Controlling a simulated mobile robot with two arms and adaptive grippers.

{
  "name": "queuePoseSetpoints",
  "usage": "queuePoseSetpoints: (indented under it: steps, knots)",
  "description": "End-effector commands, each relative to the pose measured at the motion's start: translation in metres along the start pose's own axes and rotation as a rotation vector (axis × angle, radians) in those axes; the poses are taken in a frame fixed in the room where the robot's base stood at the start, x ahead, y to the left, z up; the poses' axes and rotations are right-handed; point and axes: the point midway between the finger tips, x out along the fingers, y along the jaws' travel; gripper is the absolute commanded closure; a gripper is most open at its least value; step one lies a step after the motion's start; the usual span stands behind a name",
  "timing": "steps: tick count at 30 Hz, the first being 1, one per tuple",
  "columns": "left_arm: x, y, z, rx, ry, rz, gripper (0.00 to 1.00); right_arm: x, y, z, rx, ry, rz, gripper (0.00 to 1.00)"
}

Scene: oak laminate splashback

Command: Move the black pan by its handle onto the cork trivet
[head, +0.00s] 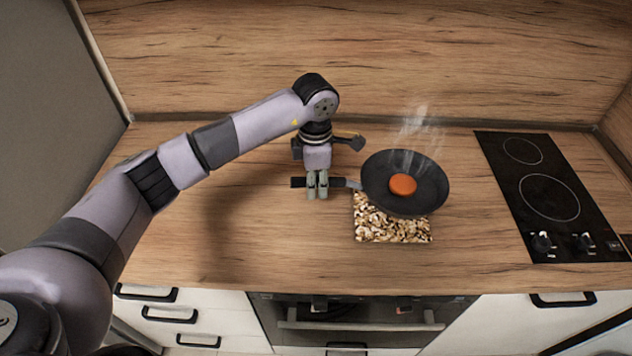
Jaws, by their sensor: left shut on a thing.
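The black pan (431,194) has an orange round thing (403,185) in it, and steam rises from it. Its dark handle (298,182) points left. My left gripper (317,194) is shut on the handle, reaching down from above. The cork trivet (392,228) is a square with a speckled tan, white and dark surface on the counter. The pan overlaps the trivet's far part in the picture and hides it. I cannot tell whether the pan touches the trivet or is held above it. My right gripper is not in view.
A black cooktop (550,195) with ring markings and knobs lies to the right on the wooden counter (270,245). The wood splashback (400,60) closes the back. Counter left and in front is clear.

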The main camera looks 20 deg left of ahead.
Motion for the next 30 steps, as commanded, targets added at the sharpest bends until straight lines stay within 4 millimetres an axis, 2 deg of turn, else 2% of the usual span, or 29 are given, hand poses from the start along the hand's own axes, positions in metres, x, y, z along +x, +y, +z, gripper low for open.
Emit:
queuePoseSetpoints:
  steps: [10,30]
  knots:
    - [0.023,0.001,0.001,0.0,-0.005,0.003,1.0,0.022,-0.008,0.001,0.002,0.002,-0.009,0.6]
    - [0.061,0.001,0.001,0.0,-0.007,0.003,1.0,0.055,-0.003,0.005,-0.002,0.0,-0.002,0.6]
